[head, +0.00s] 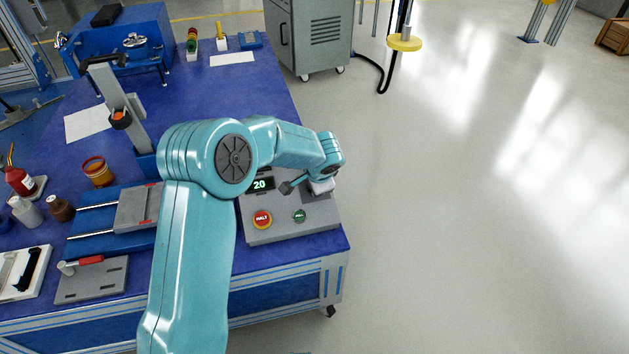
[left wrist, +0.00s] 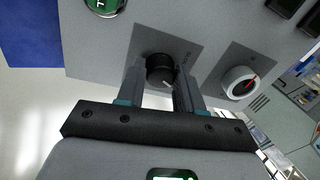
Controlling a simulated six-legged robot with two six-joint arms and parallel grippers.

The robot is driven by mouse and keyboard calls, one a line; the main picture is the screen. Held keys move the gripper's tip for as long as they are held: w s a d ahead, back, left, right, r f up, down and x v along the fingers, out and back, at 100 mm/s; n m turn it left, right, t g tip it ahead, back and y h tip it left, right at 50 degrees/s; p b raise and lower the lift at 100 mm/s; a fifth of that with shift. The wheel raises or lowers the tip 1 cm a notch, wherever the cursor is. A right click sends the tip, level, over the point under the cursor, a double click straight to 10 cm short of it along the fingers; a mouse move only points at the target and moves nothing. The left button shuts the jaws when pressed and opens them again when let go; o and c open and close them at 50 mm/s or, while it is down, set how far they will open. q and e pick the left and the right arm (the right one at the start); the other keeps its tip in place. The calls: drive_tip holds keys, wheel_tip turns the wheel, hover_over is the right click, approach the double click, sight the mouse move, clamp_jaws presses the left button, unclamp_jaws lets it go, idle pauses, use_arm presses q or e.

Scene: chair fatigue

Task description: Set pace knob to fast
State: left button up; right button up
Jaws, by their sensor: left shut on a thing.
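A grey control box (head: 322,222) sits at the table's right front corner, with a display (head: 260,184) reading 20. In the left wrist view a black knob (left wrist: 160,70) with a pale pointer line stands on a darker square plate. My left gripper (left wrist: 158,88) has one finger on each side of this knob and is shut on it. In the head view my left gripper (head: 288,187) is over the box's upper part, and my arm and wrist hide the knob. My right gripper is not in view.
The box also has a red halt button (head: 262,219) and a green button (head: 299,216). A fixture with rails (head: 137,209) lies left of my arm. Open floor lies right of the table.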

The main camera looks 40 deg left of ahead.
use_arm(q)
drive_tip(key=shift+m+p, duration=0.4)
drive_tip(key=shift+m, duration=0.6)
drive_tip(key=o, duration=1)
drive_tip(key=shift+o, duration=0.2)
drive_tip(key=shift+r, duration=0.1)
drive_tip(key=p+v, duration=0.4)
drive_tip(key=v, duration=1.2)
drive_tip(key=shift+s, duration=0.2)
